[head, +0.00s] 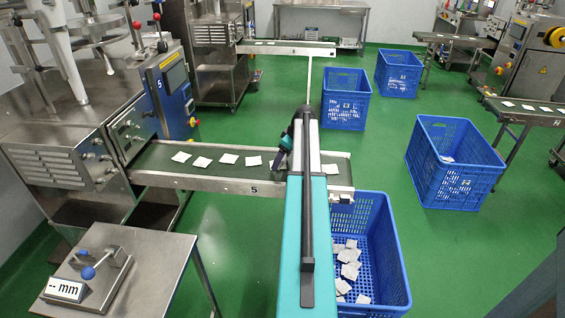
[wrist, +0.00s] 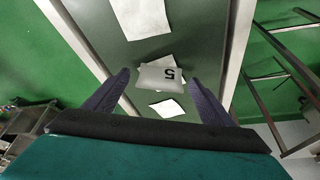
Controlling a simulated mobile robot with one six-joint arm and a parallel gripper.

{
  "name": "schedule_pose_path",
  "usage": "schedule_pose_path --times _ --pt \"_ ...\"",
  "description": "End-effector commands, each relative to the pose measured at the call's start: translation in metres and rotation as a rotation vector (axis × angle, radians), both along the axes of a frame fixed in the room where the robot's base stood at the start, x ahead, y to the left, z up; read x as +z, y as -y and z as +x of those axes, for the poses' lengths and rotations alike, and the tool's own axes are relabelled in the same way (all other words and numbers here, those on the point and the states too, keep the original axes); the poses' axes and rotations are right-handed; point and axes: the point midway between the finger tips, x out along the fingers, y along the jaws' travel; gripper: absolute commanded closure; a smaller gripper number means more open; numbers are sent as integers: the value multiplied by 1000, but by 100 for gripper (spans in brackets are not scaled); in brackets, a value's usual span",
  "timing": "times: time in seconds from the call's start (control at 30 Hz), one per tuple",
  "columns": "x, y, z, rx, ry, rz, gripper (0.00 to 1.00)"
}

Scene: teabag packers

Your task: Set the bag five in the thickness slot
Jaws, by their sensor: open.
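My gripper (wrist: 158,74) is open, with one dark finger on each side of that bag. I cannot tell how far above the belt the fingertips are. In the head view my gripper (head: 284,148) is over the belt's right part, and my arm hides the area around it. The thickness gauge (head: 97,281), with a blue-knobbed lever and a display reading "-- mm", stands on a steel side table at the lower left. Its slot is not clear.
Several other white bags lie along the belt, one just beside bag five (wrist: 167,108) in the wrist view. A blue crate (head: 393,270) with bags stands below the belt's end. More blue crates (head: 452,190) stand on the green floor. The steel side table (head: 172,262) has bare room.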

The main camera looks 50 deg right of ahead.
Motion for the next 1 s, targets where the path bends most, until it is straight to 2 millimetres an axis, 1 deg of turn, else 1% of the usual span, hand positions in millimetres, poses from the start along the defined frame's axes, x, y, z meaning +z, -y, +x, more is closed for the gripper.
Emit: schedule_pose_path --times 0.27,0.3,0.37,0.4,0.53,0.67,0.7,1.0 --pt "0 0 0 0 0 0 23" --pt "0 0 0 0 0 0 27" --pt "0 0 0 0 0 0 37" --pt "0 0 0 0 0 0 44" --pt "0 0 0 0 0 0 66" --pt "0 0 0 0 0 0 68" --pt "0 0 0 0 0 0 71" --pt "2 0 0 0 0 0 72"
